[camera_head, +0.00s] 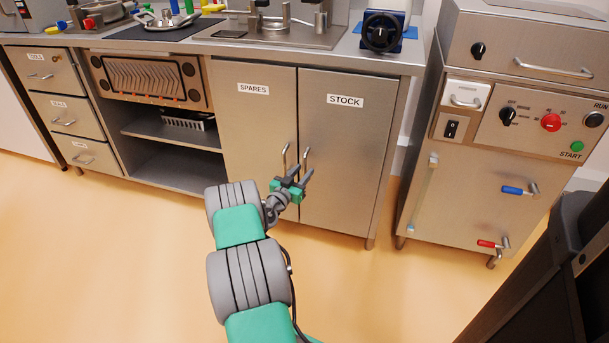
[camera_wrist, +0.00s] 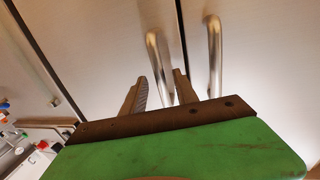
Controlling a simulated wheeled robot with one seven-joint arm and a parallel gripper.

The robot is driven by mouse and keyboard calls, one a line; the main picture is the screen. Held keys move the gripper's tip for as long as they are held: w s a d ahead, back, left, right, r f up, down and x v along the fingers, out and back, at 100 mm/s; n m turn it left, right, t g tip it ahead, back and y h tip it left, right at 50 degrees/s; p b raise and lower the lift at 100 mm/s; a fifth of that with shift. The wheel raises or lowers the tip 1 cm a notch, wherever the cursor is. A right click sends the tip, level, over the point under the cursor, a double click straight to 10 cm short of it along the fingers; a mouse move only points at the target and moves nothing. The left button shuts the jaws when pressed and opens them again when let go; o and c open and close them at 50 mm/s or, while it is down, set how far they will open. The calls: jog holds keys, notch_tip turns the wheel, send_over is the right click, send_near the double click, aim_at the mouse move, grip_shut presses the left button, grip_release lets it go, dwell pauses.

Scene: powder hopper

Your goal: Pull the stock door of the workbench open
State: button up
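The stock door (camera_head: 345,135) is a grey metal panel labelled STOCK, on the right of the workbench's two-door cupboard. It looks closed, level with the spares door (camera_head: 255,120). Its bar handle (camera_head: 306,155) is near the seam between the doors. My gripper (camera_head: 301,174) is open in front of the handles. In the wrist view, my gripper (camera_wrist: 160,76) has its two fingers apart. The stock door's handle (camera_wrist: 156,52) shows in the gap between them, with its far end partly behind one finger. I cannot tell whether they touch. The spares handle (camera_wrist: 214,55) is outside the fingers.
A steel machine with knobs and handles (camera_head: 465,190) stands to the right of the bench, across a narrow gap. Drawers (camera_head: 65,115) and an open shelf (camera_head: 170,132) are on the left. The floor (camera_head: 390,285) before the doors is clear. A dark object (camera_head: 545,270) is at the lower right.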

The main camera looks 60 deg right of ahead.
jog(key=shift+d, duration=0.95)
jog(key=shift+c, duration=0.2)
grip_shut()
dwell(0.5)
